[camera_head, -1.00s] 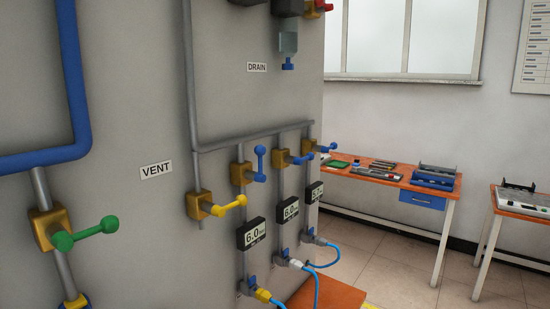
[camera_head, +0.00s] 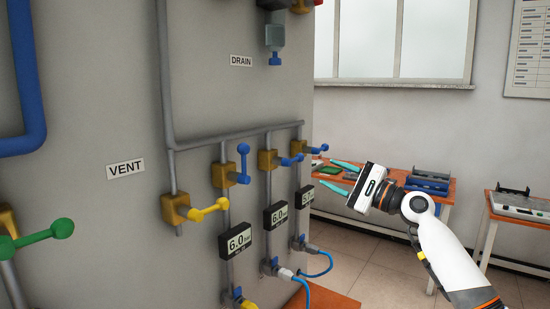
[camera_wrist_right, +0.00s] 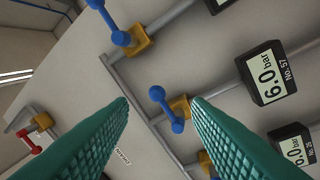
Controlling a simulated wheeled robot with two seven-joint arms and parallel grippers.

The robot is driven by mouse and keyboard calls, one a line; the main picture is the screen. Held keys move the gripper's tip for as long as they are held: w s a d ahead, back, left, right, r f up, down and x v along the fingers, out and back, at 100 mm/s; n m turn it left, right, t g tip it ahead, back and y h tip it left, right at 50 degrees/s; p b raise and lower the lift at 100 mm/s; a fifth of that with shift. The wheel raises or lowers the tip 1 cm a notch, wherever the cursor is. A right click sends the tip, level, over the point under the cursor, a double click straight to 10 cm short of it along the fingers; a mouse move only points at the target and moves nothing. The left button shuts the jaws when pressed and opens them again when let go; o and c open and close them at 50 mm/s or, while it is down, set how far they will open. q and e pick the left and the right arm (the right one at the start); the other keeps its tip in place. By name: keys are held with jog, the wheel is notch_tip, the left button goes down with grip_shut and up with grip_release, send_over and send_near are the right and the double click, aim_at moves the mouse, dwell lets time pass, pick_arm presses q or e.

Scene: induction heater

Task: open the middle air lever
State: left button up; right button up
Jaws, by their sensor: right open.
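Three blue levers on brass valves sit along the grey pipe. The middle blue lever (camera_head: 292,161) sticks out to the right from its valve (camera_head: 267,160). My right gripper (camera_head: 337,176) is open and empty, to the right of the levers, with its teal fingers pointing toward the panel. In the right wrist view the middle lever (camera_wrist_right: 165,108) appears in the gap between the two fingers (camera_wrist_right: 158,98), with no contact visible. The near blue lever (camera_head: 243,165) stands upright; the far one (camera_head: 318,149) sticks out sideways. My left gripper is out of view.
Pressure gauges (camera_head: 276,216) hang below the levers, with blue hoses (camera_head: 318,271) under them. An orange workbench (camera_head: 448,192) stands behind my right arm.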

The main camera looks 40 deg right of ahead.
aim_at(300, 156)
jog(key=p+x, duration=0.1)
jog(key=x, duration=0.2)
jog(key=r+p+x, duration=0.1)
jog(key=p+x, duration=0.1)
jog(key=x, duration=0.2)
jog(key=p+x, duration=0.2)
jog(key=x, duration=0.1)
jog(key=shift+w+a+r, duration=0.15)
jog(key=shift+a+r, duration=0.1)
jog(key=shift+a, duration=0.05)
jog(key=shift+p+x, duration=0.45)
jog(key=shift+x, duration=0.3)
jog(key=shift+f, duration=0.25)
grip_shut()
